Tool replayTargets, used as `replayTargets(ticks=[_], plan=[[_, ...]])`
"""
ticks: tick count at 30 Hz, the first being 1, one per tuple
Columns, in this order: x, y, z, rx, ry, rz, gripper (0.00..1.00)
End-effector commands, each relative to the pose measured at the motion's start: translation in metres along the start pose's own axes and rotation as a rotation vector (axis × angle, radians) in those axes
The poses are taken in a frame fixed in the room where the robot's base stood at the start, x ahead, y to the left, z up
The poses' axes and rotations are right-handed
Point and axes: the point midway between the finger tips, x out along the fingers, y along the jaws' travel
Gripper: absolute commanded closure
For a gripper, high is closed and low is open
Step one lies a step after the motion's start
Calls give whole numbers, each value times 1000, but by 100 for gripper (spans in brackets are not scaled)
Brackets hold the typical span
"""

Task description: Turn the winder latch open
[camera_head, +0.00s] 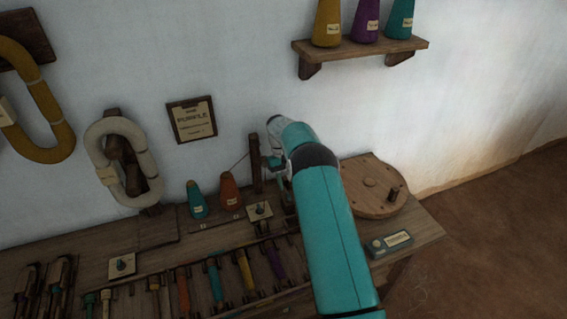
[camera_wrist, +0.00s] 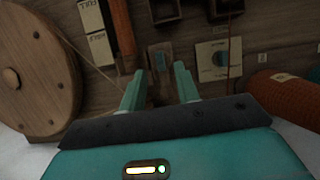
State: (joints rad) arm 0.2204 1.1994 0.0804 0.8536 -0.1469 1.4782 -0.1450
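My gripper (camera_wrist: 158,68) is open in the wrist view, its two teal fingers apart with no object clearly held. A small dark bracket-like piece (camera_wrist: 160,56) lies just beyond the fingertips; I cannot tell if it is the winder latch. In the wrist view, the round wooden winder wheel (camera_wrist: 36,75) stands to the left, clear of the fingers. It also shows in the head view (camera_head: 372,186), right of my arm, with a dark crank knob. In the head view my arm hides most of the gripper and the bench beneath it.
A dark upright post (camera_head: 255,163) stands beside my gripper. An orange cone (camera_head: 229,190) and a teal cone (camera_head: 196,199) are left of it.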

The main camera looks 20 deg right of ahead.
Motion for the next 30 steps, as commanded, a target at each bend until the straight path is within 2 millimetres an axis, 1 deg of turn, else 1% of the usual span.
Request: replayTargets(ticks=[1,6,11,15,19,23,30], plan=[[-12,0,-1,0,4,1,68],[-50,0,-1,-1,5,2,68],[-76,0,-1,-1,4,2,68],[-89,0,-1,-1,3,1,68],[-96,0,0,-1,1,1,68],[-100,0,0,-1,1,1,68],[-100,0,0,-1,0,1,68]])
